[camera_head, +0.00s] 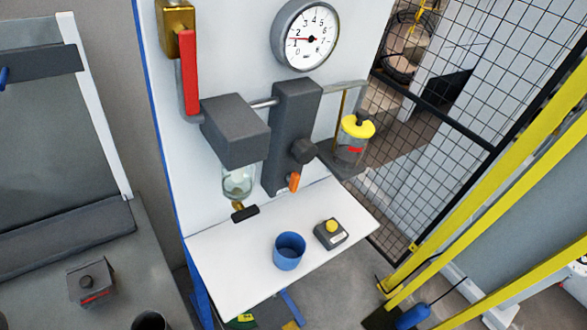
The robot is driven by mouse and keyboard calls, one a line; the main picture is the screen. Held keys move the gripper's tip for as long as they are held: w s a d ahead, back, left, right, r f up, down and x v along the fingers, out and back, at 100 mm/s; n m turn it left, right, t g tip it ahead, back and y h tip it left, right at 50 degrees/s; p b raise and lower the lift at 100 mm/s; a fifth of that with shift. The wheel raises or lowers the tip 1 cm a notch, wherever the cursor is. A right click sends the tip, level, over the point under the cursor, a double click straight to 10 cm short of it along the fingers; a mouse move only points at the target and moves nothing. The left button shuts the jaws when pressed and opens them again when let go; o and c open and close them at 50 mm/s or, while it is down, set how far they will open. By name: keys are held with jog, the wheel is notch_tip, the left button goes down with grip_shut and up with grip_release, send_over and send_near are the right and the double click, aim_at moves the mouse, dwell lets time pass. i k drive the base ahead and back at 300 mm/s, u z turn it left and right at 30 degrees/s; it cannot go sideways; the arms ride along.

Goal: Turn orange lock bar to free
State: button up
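The orange bar (294,182) is small and sits at the lower right of a tall dark grey block (291,115) on the white panel (222,60). It hangs nearly upright, slightly tilted. A dark round knob (303,150) is just above it on the block's right side. Whether the bar is locked or free cannot be told from here. My gripper is not in view, and nothing touches the bar.
A red lever (189,72), pressure gauge (309,38), glass bowl (238,181) and yellow-topped jar (355,138) surround the block. A blue cup (289,251) and yellow-button box (331,233) stand on the white shelf (235,272) below. Mesh fence (470,100) and yellow rails (480,190) are right.

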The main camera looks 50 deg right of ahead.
aim_at(292, 179)
jog(key=z, duration=0.05)
jog(key=k, duration=1)
jog(key=z, duration=0.4)
jog(key=i, duration=1)
jog(key=u, duration=0.05)
